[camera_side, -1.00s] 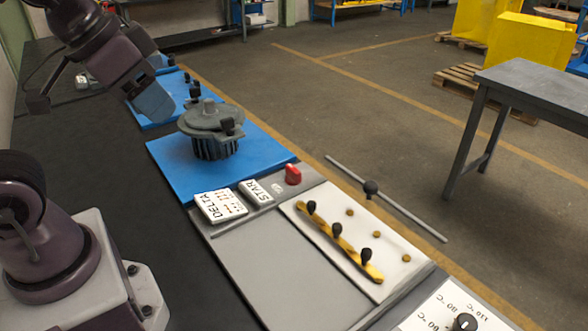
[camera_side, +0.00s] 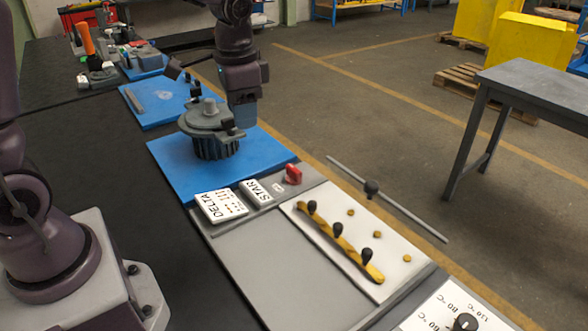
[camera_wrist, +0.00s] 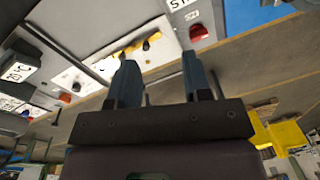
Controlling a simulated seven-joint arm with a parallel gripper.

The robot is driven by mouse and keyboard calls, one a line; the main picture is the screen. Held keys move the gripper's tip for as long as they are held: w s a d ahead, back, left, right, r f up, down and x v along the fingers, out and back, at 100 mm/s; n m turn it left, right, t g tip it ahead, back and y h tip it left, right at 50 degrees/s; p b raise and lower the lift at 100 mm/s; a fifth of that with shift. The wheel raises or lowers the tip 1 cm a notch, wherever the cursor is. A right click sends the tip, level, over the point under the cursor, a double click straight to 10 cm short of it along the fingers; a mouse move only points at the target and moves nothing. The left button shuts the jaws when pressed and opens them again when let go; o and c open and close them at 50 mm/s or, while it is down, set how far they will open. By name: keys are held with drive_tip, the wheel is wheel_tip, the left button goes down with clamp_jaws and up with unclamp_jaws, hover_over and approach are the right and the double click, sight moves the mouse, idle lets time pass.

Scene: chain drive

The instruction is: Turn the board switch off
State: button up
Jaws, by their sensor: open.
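The red switch (camera_side: 292,174) stands on the grey board (camera_side: 270,255), at its far corner beside the STAR label. In the wrist view the red switch (camera_wrist: 198,33) is above and right of the fingertips. I cannot read its on or off position. My gripper (camera_side: 243,115) hangs over the blue plate, behind and left of the switch and clear of it. In the wrist view my gripper (camera_wrist: 158,62) has its two fingers apart, with nothing between them.
A grey motor (camera_side: 212,135) stands on the blue plate (camera_side: 175,172), close to my gripper. DELTA (camera_side: 220,206) and STAR (camera_side: 260,192) blocks lie near the switch. A white panel (camera_side: 395,255) carries a yellow bar with black knobs. A thin rod with a black ball lies along the far side.

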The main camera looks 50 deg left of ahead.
drive_tip(key=w+a+f+m+g+h, duration=0.1)
drive_tip(key=w+a+f+m, duration=0.4)
drive_tip(key=w+f+m, duration=0.5)
drive_tip(key=m, duration=0.5)
approach(294, 168)
drive_tip(key=shift+t, duration=0.3)
drive_tip(key=f, duration=1)
drive_tip(key=shift+s+d+f, duration=0.1)
drive_tip(key=shift+s+f, duration=0.1)
drive_tip(key=shift+s, duration=0.05)
